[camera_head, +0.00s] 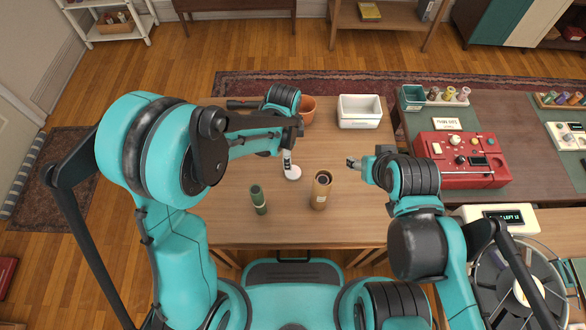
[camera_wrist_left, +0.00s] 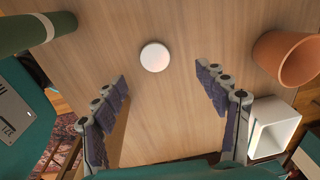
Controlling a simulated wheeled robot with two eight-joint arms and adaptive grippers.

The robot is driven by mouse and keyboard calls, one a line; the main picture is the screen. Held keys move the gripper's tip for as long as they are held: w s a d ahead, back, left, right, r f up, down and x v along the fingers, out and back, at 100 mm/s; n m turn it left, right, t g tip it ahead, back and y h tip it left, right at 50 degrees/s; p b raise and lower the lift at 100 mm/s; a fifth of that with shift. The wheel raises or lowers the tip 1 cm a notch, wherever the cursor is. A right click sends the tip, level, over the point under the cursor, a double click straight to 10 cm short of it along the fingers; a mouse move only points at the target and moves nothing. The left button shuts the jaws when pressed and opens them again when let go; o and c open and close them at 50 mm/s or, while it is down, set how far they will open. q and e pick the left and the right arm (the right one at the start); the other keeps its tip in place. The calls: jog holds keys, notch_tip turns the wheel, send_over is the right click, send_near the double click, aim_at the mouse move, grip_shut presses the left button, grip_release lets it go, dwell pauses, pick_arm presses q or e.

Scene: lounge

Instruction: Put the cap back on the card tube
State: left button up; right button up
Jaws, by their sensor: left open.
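The card tube (camera_head: 321,192) is brown, stands upright near the table's front, and its top is open and dark inside. A white round cap (camera_head: 293,173) lies flat on the table to its upper left. The cap also shows in the left wrist view (camera_wrist_left: 155,57), beyond the fingertips and touching neither finger. My left gripper (camera_head: 287,158) is above the table by the cap; in the left wrist view its fingers (camera_wrist_left: 162,79) are spread and empty. My right gripper (camera_head: 353,162) is right of the tube, apart from it; its finger opening is too small to read.
A terracotta pot (camera_head: 308,110) and a white bin (camera_head: 360,112) stand at the back. A red device (camera_head: 463,160) is on the right table. Bare wood surrounds the cap.

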aim_at(292, 171)
pick_arm(q)
jog(key=d+f+m, duration=0.2)
jog(key=shift+f+g, duration=0.3)
jog(key=shift+f, duration=0.1)
jog(key=shift+a, duration=0.1)
jog(key=shift+f+b, duration=0.35)
jog(key=shift+f, duration=0.95)
jog(key=f+b, duration=0.2)
jog(key=f, duration=0.1)
jog(key=f+b, duration=0.1)
jog(key=f, duration=0.1)
jog(key=shift+s+a+f, duration=0.15)
jog(key=shift+s+a, duration=0.1)
jog(key=shift+a, duration=0.1)
